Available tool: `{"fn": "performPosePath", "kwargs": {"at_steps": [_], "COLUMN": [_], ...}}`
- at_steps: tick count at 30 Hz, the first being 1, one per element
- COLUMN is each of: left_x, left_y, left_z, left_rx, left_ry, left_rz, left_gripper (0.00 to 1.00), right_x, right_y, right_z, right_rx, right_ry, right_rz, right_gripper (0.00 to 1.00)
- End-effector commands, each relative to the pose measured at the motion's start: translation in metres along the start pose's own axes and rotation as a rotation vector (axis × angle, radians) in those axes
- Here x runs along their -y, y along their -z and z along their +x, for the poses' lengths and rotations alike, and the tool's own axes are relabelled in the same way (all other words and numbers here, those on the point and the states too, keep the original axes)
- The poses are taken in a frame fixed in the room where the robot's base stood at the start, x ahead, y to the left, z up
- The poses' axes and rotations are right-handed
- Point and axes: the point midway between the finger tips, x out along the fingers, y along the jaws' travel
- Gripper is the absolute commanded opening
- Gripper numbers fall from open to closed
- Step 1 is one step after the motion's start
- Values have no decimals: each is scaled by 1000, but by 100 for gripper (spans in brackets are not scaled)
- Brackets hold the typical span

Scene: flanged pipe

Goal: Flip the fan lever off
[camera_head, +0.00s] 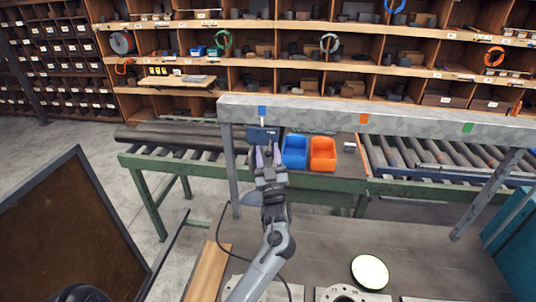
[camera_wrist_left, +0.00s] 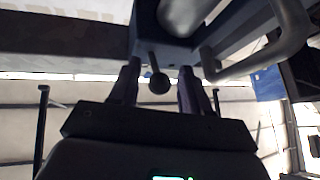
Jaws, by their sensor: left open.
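A dark switch box (camera_head: 263,133) hangs under the grey beam, below a blue tag. In the left wrist view the box (camera_wrist_left: 146,32) fills the top centre. A short lever with a dark ball knob (camera_wrist_left: 159,83) sticks out from it. My left gripper (camera_head: 265,157) is raised in front of the box. In the wrist view its open fingers (camera_wrist_left: 159,90) stand on either side of the knob, with a gap visible around it. Whether a finger touches the lever cannot be told. In the head view the gripper hides the lever. My right gripper is not in view.
The grey beam (camera_head: 400,120) on posts crosses above the work table (camera_head: 340,240) and also carries orange and green tags. Blue (camera_head: 295,151) and orange (camera_head: 323,154) bins stand behind the gripper. Roller conveyors and shelves lie beyond. A curved handle or pipe (camera_wrist_left: 265,50) is close right of the fingers.

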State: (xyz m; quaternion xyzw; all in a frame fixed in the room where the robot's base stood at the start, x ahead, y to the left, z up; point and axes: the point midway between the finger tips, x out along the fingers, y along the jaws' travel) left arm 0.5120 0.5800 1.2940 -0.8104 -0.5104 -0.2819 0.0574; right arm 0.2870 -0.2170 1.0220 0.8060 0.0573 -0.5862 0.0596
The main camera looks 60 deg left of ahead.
Motion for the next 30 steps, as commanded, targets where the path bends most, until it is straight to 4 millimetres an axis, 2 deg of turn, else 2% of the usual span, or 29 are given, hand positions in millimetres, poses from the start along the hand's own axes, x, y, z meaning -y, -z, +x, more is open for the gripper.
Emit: {"fn": "performPosePath", "kwargs": {"at_steps": [4, 8, 21, 30], "left_x": [0, 0, 0, 0], "left_y": [-1, -2, -2, 0], "left_z": [-6, -21, -92, -108], "left_rx": [1, 2, 2, 0], "left_ry": [-1, -2, -1, 0], "left_rz": [0, -2, 0, 0], "left_gripper": [47, 47, 47, 47], "right_x": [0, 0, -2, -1], "right_y": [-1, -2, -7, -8], "right_z": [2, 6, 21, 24], "right_rx": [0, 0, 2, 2], "right_ry": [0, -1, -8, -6], "right_rz": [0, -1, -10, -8], "right_gripper": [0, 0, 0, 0]}}
